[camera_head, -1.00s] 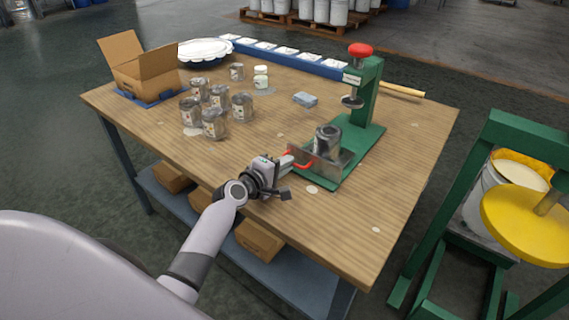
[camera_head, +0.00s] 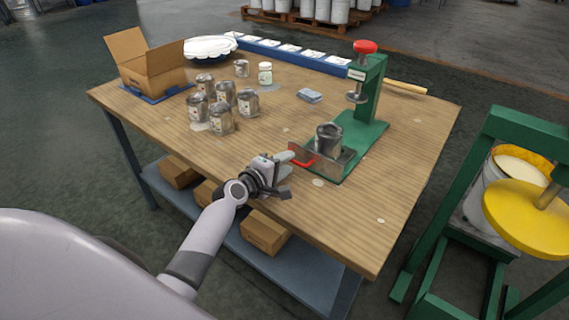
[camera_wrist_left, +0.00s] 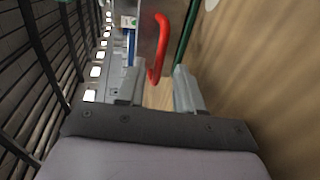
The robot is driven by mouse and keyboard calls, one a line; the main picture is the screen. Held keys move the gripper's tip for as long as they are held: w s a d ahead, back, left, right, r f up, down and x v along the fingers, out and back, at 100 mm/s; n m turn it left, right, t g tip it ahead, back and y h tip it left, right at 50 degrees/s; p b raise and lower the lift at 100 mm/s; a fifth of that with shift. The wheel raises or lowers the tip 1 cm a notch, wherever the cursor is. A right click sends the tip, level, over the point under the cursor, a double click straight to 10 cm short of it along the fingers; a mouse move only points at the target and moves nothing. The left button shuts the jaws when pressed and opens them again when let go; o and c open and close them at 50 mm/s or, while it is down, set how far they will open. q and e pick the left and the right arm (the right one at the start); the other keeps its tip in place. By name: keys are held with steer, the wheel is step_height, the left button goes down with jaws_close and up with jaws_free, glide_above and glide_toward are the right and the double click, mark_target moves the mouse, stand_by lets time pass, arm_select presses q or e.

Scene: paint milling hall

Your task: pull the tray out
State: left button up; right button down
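The tray (camera_head: 336,168) is a grey metal plate with an upright front wall and a red handle (camera_head: 303,163). It lies on the green base of the press (camera_head: 368,95), with a dark metal can (camera_head: 328,140) standing on it. My left gripper (camera_head: 287,158) is at the handle, at the tray's left front. In the left wrist view, its two fingers (camera_wrist_left: 159,90) are apart with a gap between them. The red handle (camera_wrist_left: 158,48) shows just beyond the fingertips, roughly in line with the gap. I cannot tell whether they touch. My right gripper is not in view.
Several cans (camera_head: 222,118) and a white jar (camera_head: 265,74) stand on the table left of the press. An open cardboard box (camera_head: 150,68) sits at the back left. A green stand with a yellow disc (camera_head: 525,218) is right of the table. The near tabletop is mostly clear.

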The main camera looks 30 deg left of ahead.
arm_select(q)
steer(key=shift+p+v, duration=0.35)
steer(key=shift+v, duration=3.2)
steer(key=shift+s+f, duration=0.1)
